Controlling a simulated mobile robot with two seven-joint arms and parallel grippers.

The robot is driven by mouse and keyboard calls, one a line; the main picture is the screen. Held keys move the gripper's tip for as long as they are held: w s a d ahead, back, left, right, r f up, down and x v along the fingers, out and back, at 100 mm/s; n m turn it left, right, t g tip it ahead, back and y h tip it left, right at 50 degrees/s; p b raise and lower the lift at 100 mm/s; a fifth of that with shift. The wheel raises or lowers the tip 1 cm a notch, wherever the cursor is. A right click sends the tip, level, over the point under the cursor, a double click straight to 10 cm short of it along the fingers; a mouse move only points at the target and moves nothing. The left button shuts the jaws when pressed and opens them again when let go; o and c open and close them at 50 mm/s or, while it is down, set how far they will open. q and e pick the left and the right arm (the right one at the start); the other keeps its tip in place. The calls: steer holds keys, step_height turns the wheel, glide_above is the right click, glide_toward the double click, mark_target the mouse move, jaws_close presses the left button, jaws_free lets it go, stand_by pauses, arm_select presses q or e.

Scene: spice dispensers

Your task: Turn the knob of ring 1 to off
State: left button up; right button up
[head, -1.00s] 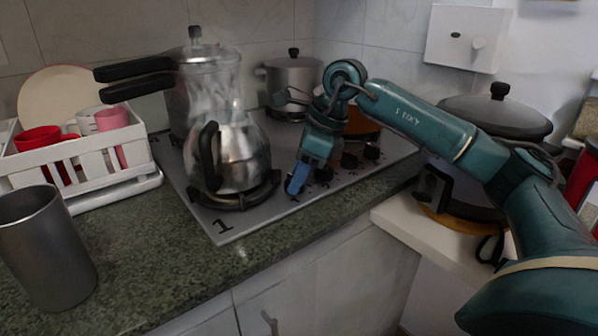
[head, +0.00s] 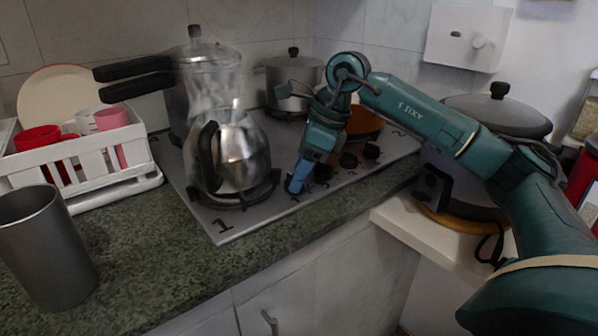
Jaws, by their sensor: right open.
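The cooktop (head: 250,226) carries a printed "1" at its near left corner. A steaming steel kettle (head: 241,155) stands on the burner (head: 247,200) beside that number. Dark knobs (head: 347,160) sit in a row along the right part of the cooktop. My right gripper (head: 293,188) points down at the near end of this row, just right of the kettle's burner. It is open. Its fingers cover the nearest knob spot, so I cannot tell whether they touch a knob or how that knob is turned. My left gripper is out of view.
A pressure cooker (head: 212,65) with long black handles stands behind the kettle. A steel pot (head: 292,75) and an orange pan (head: 366,122) are farther back. A white dish rack (head: 95,155) and a metal cup (head: 45,250) stand left. The front counter (head: 170,265) is clear.

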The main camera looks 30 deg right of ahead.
arm_select(q)
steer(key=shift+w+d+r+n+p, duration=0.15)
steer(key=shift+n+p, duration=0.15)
steer(key=shift+p, duration=0.55)
arm_select(e)
steer(key=v, duration=1.2)
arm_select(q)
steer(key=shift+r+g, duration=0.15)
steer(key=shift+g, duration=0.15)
